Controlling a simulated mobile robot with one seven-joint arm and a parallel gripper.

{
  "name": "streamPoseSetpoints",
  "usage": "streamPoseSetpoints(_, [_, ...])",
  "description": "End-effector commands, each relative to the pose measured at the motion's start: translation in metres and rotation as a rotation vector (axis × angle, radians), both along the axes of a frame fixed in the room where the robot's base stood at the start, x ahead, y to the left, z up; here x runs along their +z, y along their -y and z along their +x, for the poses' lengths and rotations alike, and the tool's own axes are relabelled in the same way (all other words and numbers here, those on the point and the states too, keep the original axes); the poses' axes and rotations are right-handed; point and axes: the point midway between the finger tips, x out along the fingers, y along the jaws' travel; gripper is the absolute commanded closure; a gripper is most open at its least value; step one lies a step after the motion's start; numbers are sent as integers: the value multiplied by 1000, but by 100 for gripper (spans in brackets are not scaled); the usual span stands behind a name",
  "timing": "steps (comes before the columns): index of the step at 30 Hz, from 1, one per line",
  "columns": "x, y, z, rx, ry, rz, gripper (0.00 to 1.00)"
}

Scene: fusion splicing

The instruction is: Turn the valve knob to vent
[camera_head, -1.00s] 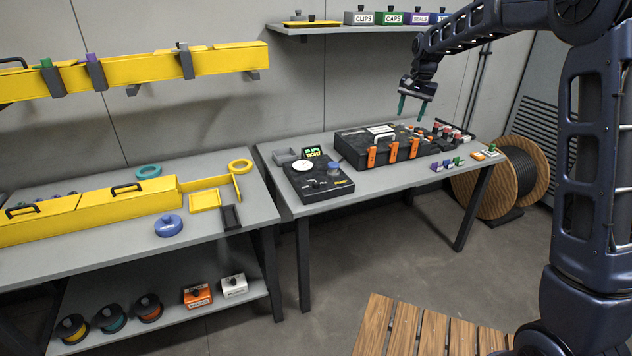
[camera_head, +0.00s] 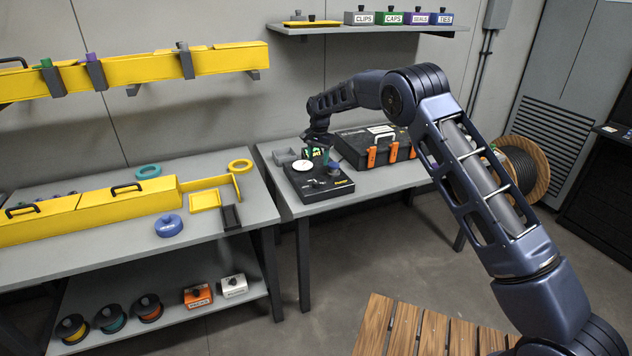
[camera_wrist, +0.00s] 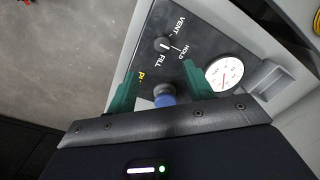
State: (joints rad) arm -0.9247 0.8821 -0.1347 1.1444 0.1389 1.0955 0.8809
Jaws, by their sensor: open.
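The black valve panel (camera_head: 325,192) lies on the right-hand table; in the wrist view its bare face (camera_wrist: 200,40) carries the labels VENT, HOLD and FILL. The small dark valve knob (camera_wrist: 163,45) has a white mark and sits among these labels; its exact setting is too small to tell. A round white gauge (camera_wrist: 225,74) and a blue-capped knob (camera_wrist: 165,96) are on the same panel. My gripper (camera_head: 318,156) is over the panel's back part. In the wrist view its green fingers (camera_wrist: 160,86) are spread on either side of the blue-capped knob, with the valve knob beyond them.
A black case with orange latches (camera_head: 368,148) stands right of the panel. The left table (camera_head: 262,205) holds yellow channel pieces.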

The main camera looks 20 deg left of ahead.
Motion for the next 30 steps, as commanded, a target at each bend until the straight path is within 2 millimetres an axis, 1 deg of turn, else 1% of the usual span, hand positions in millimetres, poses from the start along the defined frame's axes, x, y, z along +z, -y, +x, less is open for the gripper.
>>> streamPoseSetpoints(3, [-7,-6,-2,-1,0,-2,48])
streamPoseSetpoints(5, [-11,-6,-2,-1,-1,-3,48])
streamPoseSetpoints(8, [-21,-6,-2,-1,-3,-5,48])
streamPoseSetpoints(15, [-62,-6,-2,0,-2,-5,48])
streamPoseSetpoints(21, [-92,-7,-2,0,-1,-4,48])
streamPoseSetpoints(25, [-104,-8,-2,0,-1,-3,48])
streamPoseSetpoints(30, [-112,-8,-2,0,0,-2,48])
